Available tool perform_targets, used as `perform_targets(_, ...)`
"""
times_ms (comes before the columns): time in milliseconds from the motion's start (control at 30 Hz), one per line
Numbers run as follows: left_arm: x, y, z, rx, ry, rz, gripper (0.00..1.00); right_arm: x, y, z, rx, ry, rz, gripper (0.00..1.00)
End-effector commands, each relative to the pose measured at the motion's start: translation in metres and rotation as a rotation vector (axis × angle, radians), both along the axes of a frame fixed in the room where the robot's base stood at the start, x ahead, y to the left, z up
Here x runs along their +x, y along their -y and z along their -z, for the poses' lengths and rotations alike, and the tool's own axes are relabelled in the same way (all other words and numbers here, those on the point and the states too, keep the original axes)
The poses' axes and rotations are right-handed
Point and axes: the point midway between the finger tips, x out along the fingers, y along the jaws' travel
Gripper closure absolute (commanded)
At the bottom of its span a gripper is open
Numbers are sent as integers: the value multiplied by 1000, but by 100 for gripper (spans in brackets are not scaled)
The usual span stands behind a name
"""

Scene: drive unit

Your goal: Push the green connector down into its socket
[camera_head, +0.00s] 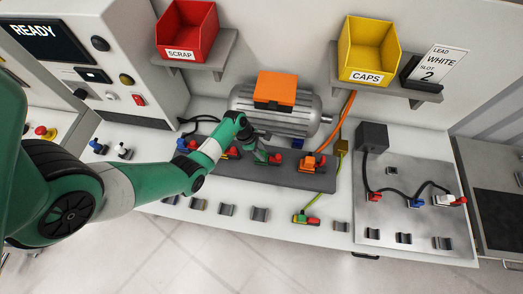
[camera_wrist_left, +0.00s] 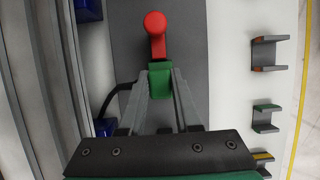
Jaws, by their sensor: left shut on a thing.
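The green connector (camera_wrist_left: 160,82) sits between the two fingers of my left gripper (camera_wrist_left: 160,75) in the left wrist view. The gripper is shut on it. A red lever or latch (camera_wrist_left: 155,30) lies just beyond the connector, over the dark grey base strip (camera_wrist_left: 190,50). In the head view my left gripper (camera_head: 258,150) reaches down at the grey strip in front of the motor, with a red part beside its tips. The fingers hide much of the connector, and I cannot tell how deep it sits in its socket. My right gripper is not in view.
The motor (camera_head: 275,112) with its orange box stands behind the strip. An orange connector (camera_head: 312,163) is to the right, and a blue one (camera_head: 186,144) to the left. Grey holders (camera_head: 260,214) line the front edge.

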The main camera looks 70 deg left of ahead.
Motion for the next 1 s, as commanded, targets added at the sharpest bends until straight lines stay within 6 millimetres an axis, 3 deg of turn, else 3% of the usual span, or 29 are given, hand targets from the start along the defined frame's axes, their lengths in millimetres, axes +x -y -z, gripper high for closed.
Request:
perform_targets(700,0,0,9,1,0,0,100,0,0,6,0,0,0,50)
perform_targets(733,0,0,8,1,0,0,65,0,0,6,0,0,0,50)
perform_targets(900,0,0,8,1,0,0,34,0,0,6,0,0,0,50)
perform_targets(1000,0,0,8,1,0,0,33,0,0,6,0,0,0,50)
